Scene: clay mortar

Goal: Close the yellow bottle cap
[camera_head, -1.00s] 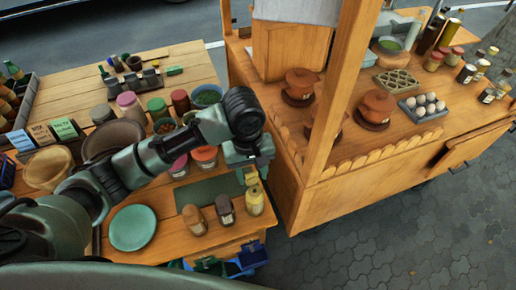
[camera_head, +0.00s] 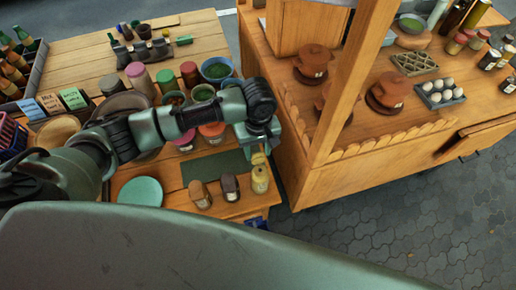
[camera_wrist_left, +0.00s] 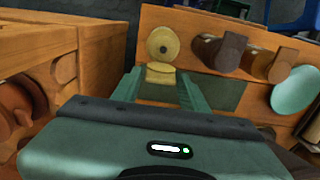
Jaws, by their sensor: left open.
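The yellow bottle (camera_head: 260,181) stands upright at the right front of the wooden table, at the right end of a row with two brown bottles. In the left wrist view the bottle (camera_wrist_left: 163,32) is seen from above, with a small dark spot at its round top. A yellow cap piece (camera_head: 258,159) shows just behind the bottle top; in the wrist view the cap (camera_wrist_left: 160,73) lies between my fingertips. I cannot tell whether it is joined to the bottle. My left gripper (camera_wrist_left: 160,80) is open around the cap, without visible contact. My right gripper is not in view.
Two brown bottles (camera_head: 200,195) (camera_head: 230,187) stand left of the yellow one. A green mat (camera_head: 216,168) lies behind them and a teal plate (camera_head: 141,190) to the left. Jars and bowls crowd the table behind my arm. A wooden cart (camera_head: 300,175) stands close on the right.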

